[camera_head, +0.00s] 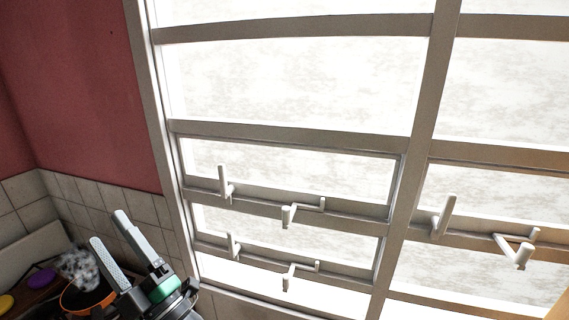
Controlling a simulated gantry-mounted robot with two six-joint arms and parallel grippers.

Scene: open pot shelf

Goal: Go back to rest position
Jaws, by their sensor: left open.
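My left gripper (108,228) is at the lower left, pointing up and to the left. Its two light grey fingers are apart, with nothing between them. Its dark body has a green band and runs off the bottom edge. Just left of it, partly hidden behind it, is a dark pot with an orange rim (68,303). I cannot tell if the gripper touches it. My right gripper is not in view.
A large window with grey frame bars (290,139) fills the middle and right. Several light handles (224,184) stick out from its frames. A purple item (41,278) and a yellow item (6,303) lie at the lower left. A pink wall (85,90) rises above tiles (100,199).

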